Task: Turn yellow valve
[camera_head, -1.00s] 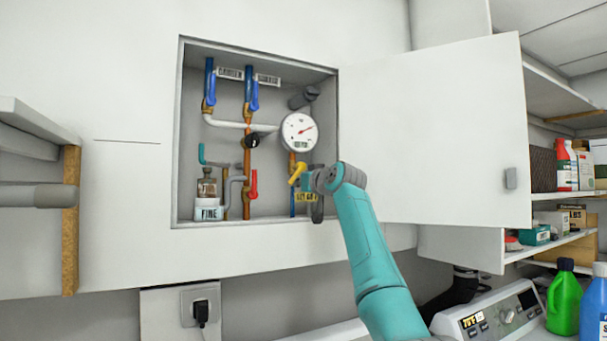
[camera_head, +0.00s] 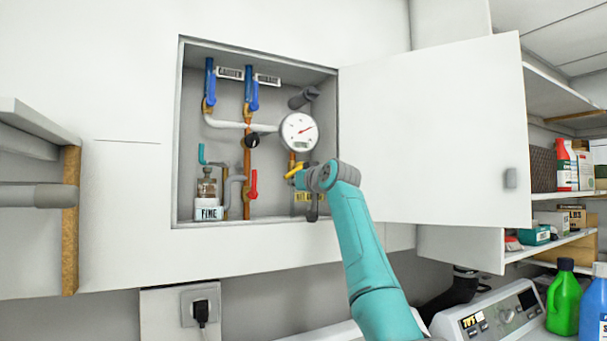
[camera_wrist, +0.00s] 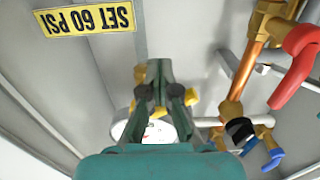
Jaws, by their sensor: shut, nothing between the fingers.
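The yellow valve (camera_head: 293,170) is a small lever inside the open wall cabinet, below the round gauge (camera_head: 299,131). In the head view it lies slanted, its right end higher, just above and left of my gripper (camera_head: 301,181). In the wrist view my gripper (camera_wrist: 159,75) is shut with nothing between the fingers. Yellow parts of the valve (camera_wrist: 192,96) show on both sides of the fingers, which hide its middle. I cannot tell whether the fingers touch it.
A red valve (camera_head: 253,184) and blue valves (camera_head: 254,94) are on pipes to the left. A "SET 60 PSI" label (camera_wrist: 84,19) shows in the wrist view. The open cabinet door (camera_head: 430,130) stands right of my arm. The cabinet walls enclose the gripper's space.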

